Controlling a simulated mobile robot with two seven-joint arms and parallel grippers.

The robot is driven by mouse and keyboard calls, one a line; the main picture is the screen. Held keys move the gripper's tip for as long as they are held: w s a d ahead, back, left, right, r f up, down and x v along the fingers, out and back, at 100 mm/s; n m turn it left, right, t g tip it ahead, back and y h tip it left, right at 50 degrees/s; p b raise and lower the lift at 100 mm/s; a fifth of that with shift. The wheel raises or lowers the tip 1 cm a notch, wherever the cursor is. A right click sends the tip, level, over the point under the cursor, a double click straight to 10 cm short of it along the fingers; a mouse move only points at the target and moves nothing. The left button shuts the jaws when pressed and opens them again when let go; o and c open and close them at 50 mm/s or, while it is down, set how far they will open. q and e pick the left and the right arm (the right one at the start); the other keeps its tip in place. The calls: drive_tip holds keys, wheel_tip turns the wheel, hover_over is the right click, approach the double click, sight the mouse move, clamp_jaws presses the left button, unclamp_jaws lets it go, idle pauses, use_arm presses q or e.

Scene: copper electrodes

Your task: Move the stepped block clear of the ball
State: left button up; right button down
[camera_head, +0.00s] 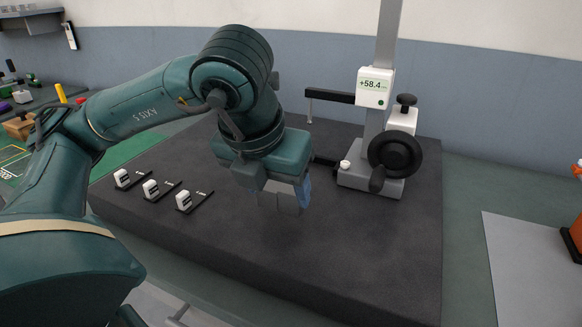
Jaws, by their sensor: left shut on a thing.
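My left gripper (284,207) points down over the dark plate (330,260), in front and to the left of the height gauge (368,178). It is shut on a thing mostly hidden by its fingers. A blue patch (306,190) shows at the right finger; I cannot tell if it is part of the held thing. No stepped block can be made out clearly elsewhere. A small white rounded piece (345,165) sits by the gauge's low black arm, right of the gripper; I cannot tell if it is the ball. My right gripper is not in view.
Three white notched pieces stand on black labelled holders at the plate's left: near (184,201), middle (151,189) and far (122,178). The gauge has a display (374,87) reading +58.4 and a black handwheel (395,156). The plate's front and right are clear.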

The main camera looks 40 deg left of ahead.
use_arm(q)
drive_tip(key=shift+s+d+r, duration=0.1)
drive_tip(key=shift+s, duration=0.35)
drive_tip(key=shift+s+r, duration=0.1)
drive_tip(key=shift+r, duration=0.05)
drive_tip(key=w+a+r, duration=0.1)
drive_tip(key=a, duration=0.1)
drive_tip(key=w+a+r, duration=0.2)
drive_tip(key=shift+w+a+r+p, duration=0.15)
drive_tip(key=shift+w+p, duration=0.1)
drive_tip(key=shift+p, duration=0.15)
drive_tip(key=w+a+r, duration=0.3)
drive_tip(key=a, duration=0.5)
drive_tip(key=f+b, duration=0.1)
drive_tip(key=f, duration=0.1)
drive_tip(key=a+f+b, duration=0.1)
drive_tip(key=f, duration=0.2)
drive_tip(key=shift+w+a+f, duration=0.1)
drive_tip(key=shift+a+f, duration=0.05)
drive_tip(key=shift+f, duration=0.4)
wheel_tip(320, 180, down, 3)
drive_tip(key=shift+f+b, duration=0.1)
drive_tip(key=shift+b, duration=0.55)
drive_tip(key=shift+f, duration=0.25)
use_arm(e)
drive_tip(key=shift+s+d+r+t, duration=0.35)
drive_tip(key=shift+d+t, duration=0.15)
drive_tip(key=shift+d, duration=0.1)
